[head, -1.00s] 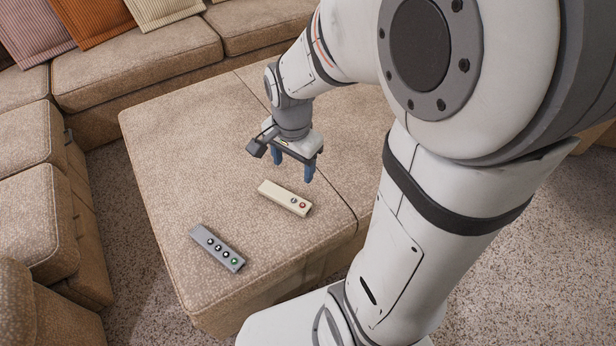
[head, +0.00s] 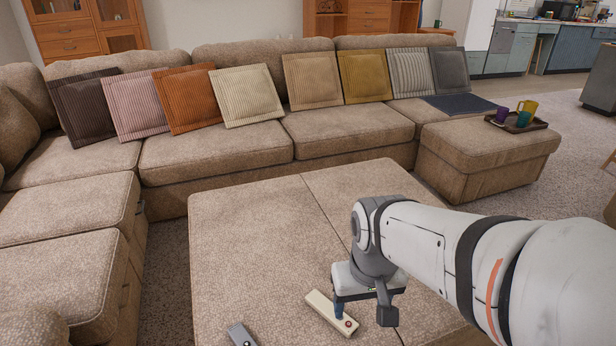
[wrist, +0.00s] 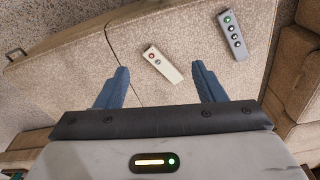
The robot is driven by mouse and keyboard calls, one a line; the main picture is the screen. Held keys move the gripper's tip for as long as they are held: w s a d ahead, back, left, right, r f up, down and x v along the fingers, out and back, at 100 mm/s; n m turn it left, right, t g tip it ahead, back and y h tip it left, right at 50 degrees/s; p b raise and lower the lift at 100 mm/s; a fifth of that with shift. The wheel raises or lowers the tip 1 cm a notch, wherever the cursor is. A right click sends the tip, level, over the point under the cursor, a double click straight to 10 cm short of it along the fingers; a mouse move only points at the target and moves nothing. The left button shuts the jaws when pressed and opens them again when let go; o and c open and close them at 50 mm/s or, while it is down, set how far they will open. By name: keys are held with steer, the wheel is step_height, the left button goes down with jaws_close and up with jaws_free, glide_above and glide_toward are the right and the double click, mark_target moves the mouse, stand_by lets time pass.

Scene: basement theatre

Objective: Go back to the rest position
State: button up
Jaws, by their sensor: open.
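My gripper (wrist: 160,88) is open and empty, its two blue fingers spread apart in the wrist view. The cream remote (head: 322,310) lies on the ottoman with a red button near one end. It also shows in the wrist view (wrist: 162,64), beyond and between the fingertips, apart from them. A grey remote (wrist: 232,36) with several buttons lies to its right in the wrist view. Only its end (head: 241,333) shows at the bottom of the head view.
A beige sectional sofa (head: 215,160) with several cushions wraps behind and left of the ottoman. A smaller ottoman (head: 490,160) at the right bears a tray (head: 518,127) with several cups. Carpet (head: 168,270) lies open between sofa and ottoman.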

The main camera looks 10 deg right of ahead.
step_height(320, 180, up, 31)
steer(key=t+p, duration=0.1)
steer(key=p, duration=2.6)
steer(key=shift+s, duration=0.2)
